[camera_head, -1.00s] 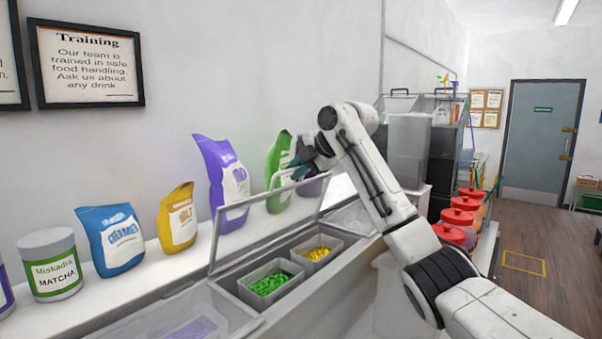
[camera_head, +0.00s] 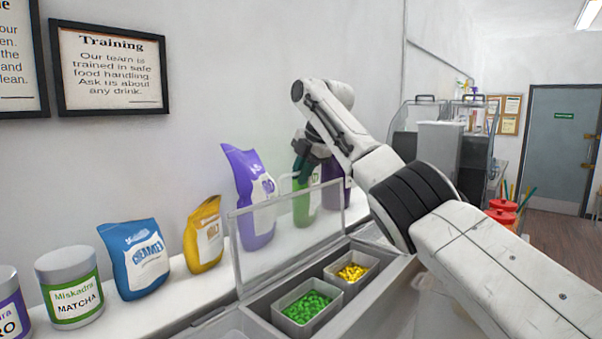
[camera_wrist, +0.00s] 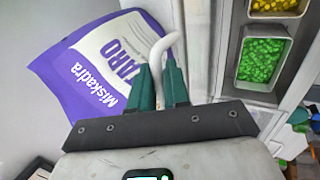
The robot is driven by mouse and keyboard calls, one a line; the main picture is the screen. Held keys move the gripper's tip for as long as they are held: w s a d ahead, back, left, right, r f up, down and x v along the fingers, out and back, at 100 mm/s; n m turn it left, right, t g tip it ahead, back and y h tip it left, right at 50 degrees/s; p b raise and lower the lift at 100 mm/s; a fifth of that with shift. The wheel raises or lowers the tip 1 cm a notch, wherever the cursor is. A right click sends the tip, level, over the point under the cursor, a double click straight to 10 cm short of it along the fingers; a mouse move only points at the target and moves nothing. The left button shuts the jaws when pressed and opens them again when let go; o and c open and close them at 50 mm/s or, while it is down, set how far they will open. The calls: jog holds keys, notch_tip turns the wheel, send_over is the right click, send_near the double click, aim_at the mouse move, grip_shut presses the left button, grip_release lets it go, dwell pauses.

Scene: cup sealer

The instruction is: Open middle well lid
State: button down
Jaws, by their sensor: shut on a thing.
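The middle well lid (camera_head: 258,243) is a clear panel in a light frame. It stands raised along the wall side of the counter, over a well with a bin of green pieces (camera_head: 307,307) and a bin of yellow pieces (camera_head: 352,272). My gripper (camera_head: 303,174) is at the lid's upper edge. In the wrist view, my gripper's dark green fingers (camera_wrist: 160,78) are shut on the lid's white curved handle (camera_wrist: 166,42). Green pieces (camera_wrist: 259,61) and yellow pieces (camera_wrist: 274,5) show at the right there.
A purple taro bag (camera_head: 250,190), a green bag (camera_head: 305,205), a yellow bag (camera_head: 204,235), a blue creamer bag (camera_head: 136,260) and a matcha tub (camera_head: 70,287) line the shelf behind the lid. Red-lidded containers (camera_head: 502,212) stand at the right.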

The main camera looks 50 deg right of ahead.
jog(key=shift+w+f+g, duration=0.25)
jog(key=shift+f+g, duration=0.05)
jog(key=shift+f, duration=0.2)
jog(key=c, duration=1.3)
grip_release()
jog(key=shift+w, duration=0.1)
jog(key=shift+r, duration=0.3)
jog(key=shift+r, duration=0.25)
jog(key=v, duration=1)
jog(key=shift+s+f, duration=0.1)
jog(key=shift+s, duration=0.2)
